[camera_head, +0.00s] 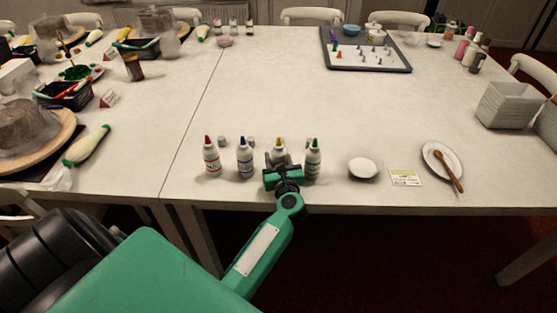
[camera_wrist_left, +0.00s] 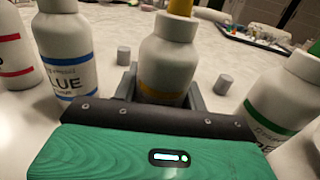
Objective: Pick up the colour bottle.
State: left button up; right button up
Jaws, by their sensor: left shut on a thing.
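Four colour bottles, white with coloured tips, stand in a row near the table's front edge: red (camera_head: 211,158), blue (camera_head: 245,158), yellow (camera_head: 279,156) and green (camera_head: 313,160). My left gripper (camera_head: 281,172) is at the yellow bottle. In the left wrist view the yellow bottle (camera_wrist_left: 168,60) stands upright between the fingers, which are shut on its body. Its lower part is hidden by the gripper. The blue bottle (camera_wrist_left: 66,55) is close on the left there and the green bottle (camera_wrist_left: 285,100) on the right. My right gripper is not in view.
Small grey caps (camera_wrist_left: 223,84) lie behind the bottles. A white bowl (camera_head: 362,168), a card (camera_head: 405,177) and a plate with a wooden spoon (camera_head: 430,152) are to the right. A tray (camera_head: 330,62) is at the back. The table's middle is clear.

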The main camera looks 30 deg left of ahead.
pick_arm(q)
jog(key=shift+r, duration=0.1)
